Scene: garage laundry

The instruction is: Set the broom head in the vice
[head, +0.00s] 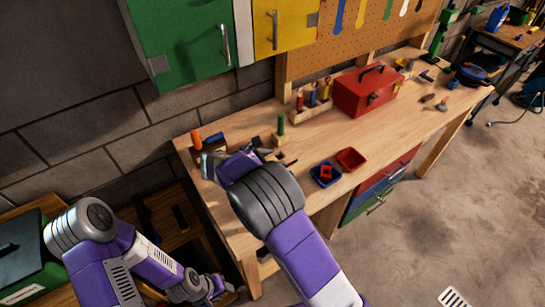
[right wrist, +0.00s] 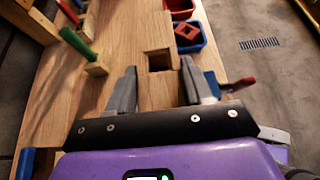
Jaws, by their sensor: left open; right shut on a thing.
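My right gripper (right wrist: 158,88) is shut on a pale wooden block with a square hole, which looks like the broom head (right wrist: 156,94). One finger is on each side of it. In the head view my right gripper (head: 210,163) is over the left end of the workbench, and the block is mostly hidden there. A blue part with a red handle (right wrist: 240,83), possibly the vice, shows just right of the right finger in the wrist view. My forearm may hide it in the head view. My left gripper (head: 216,287) is open and empty, low beside the bench's left end.
On the workbench (head: 400,129) are a green-handled tool (head: 281,125) in a wooden block, a blue tray (head: 325,175), a red tray (head: 351,159), a tool rack and a red toolbox (head: 367,92). An orange upright item (head: 196,139) stands near the wall. Cabinets hang above.

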